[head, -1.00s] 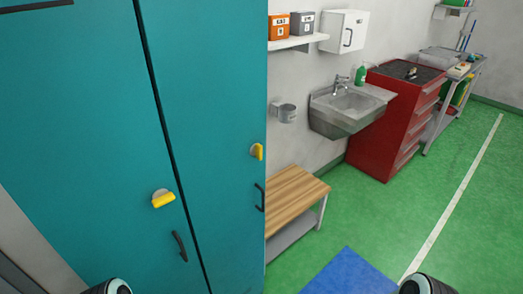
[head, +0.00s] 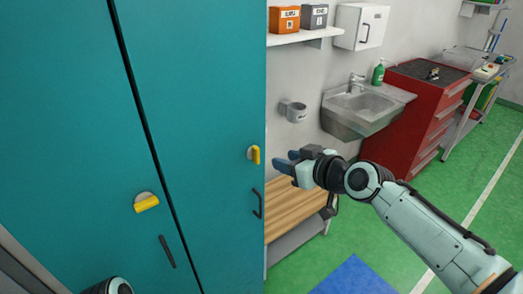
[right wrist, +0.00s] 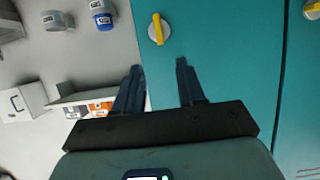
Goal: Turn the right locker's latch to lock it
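The right locker (head: 215,110) is a tall teal door. Its latch (head: 254,155) is a yellow bar on a grey round plate, near the door's right edge; the bar stands about upright in the head view. My right gripper (head: 284,161) is just right of this latch, with its blue fingers pointing at it. In the right wrist view the two fingers are spread and empty (right wrist: 158,82). The latch (right wrist: 157,28) shows beyond their tips, between them and apart from both. My left gripper is out of view; only a part of my left arm shows.
The left locker's latch (head: 147,203) has its yellow bar nearly level. A dark handle (head: 257,204) sits below the right latch. A wooden bench (head: 290,208) stands beside the locker under my right arm. A sink (head: 365,108) and red cabinet (head: 405,125) stand behind.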

